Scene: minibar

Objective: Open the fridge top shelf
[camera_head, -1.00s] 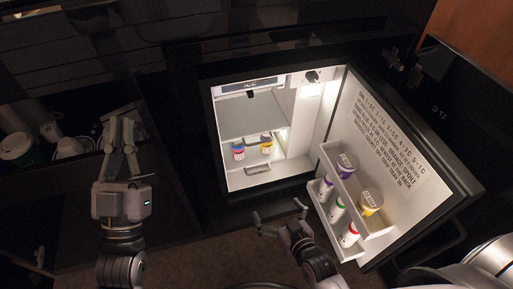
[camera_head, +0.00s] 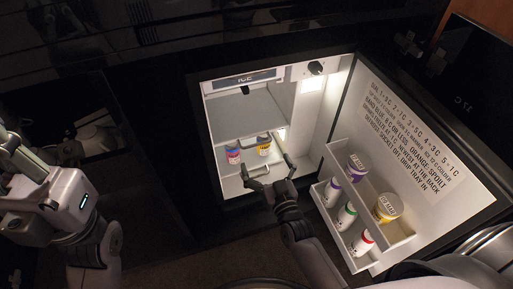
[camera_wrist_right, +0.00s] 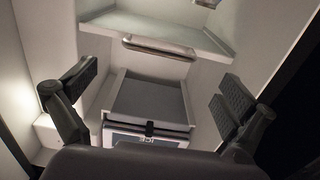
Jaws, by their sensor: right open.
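The fridge (camera_head: 222,150) stands open and lit inside. At its top is a compartment with a front marked "ICE" (camera_head: 243,80) and a small black tab; it also shows low in the right wrist view (camera_wrist_right: 125,138). A grey shelf surface (camera_head: 250,115) is below it. Lower down, a shelf with a bar handle (camera_head: 252,170) holds two small tubs; the silver handle (camera_wrist_right: 160,47) shows in the wrist view. My right gripper (camera_head: 267,167) is open and empty at the fridge mouth, near the lower handle in the picture. My left gripper (camera_head: 15,150) is at the left edge, its fingers unclear.
The fridge door (camera_head: 400,130) is swung open to the right, with printed text inside. Its door rack (camera_head: 340,170) holds several tubs and bottles.

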